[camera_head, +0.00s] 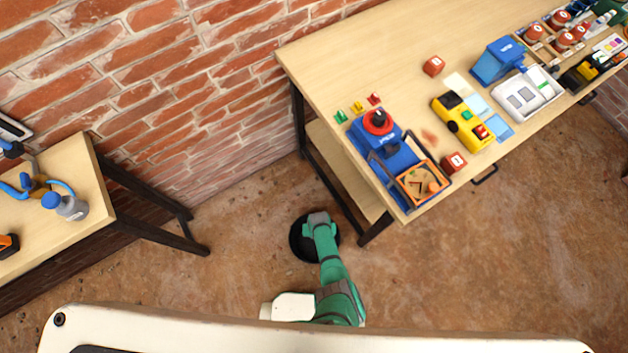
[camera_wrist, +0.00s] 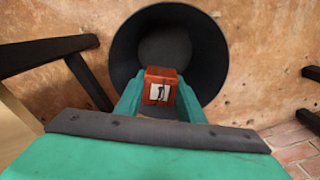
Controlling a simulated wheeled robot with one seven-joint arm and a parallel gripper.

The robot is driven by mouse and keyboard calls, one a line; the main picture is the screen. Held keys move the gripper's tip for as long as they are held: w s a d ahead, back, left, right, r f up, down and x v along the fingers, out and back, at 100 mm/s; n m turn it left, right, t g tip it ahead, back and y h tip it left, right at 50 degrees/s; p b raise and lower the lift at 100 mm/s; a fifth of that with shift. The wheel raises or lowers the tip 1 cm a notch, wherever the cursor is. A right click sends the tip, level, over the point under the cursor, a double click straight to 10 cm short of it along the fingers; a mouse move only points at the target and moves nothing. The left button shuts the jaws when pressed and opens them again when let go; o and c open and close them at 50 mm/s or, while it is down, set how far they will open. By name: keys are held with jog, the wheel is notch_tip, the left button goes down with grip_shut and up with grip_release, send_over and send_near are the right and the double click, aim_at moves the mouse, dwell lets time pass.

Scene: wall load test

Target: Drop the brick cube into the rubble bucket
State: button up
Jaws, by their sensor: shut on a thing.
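The brick cube (camera_wrist: 161,84) is red-orange with a white label on its face. My gripper (camera_wrist: 160,100) is shut on it, with a green finger on either side, in the wrist view. The black rubble bucket (camera_wrist: 213,60) stands on the floor. In the wrist view the cube shows in front of the bucket's open mouth, toward its near rim; its exact height above the rim I cannot tell. In the head view my arm reaches over the bucket (camera_head: 299,243) and hides part of it, and the cube is hidden there.
A wooden workbench (camera_head: 340,60) holds a blue machine (camera_head: 395,160), a yellow device (camera_head: 462,122) and two red cubes (camera_head: 433,66). Its dark legs stand close to the bucket. Another bench (camera_head: 60,180) is at left. The floor (camera_head: 480,250) at right is clear.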

jog(key=o, duration=1.1)
jog(key=shift+w, duration=0.1)
jog(key=shift+o, duration=0.6)
jog(key=shift+d+r, duration=0.1)
jog(key=shift+r, duration=0.2)
jog(key=shift+s+r, duration=0.2)
jog(key=shift+r, duration=0.1)
jog(key=shift+w+r, duration=0.1)
jog(key=shift+r, duration=4.7)
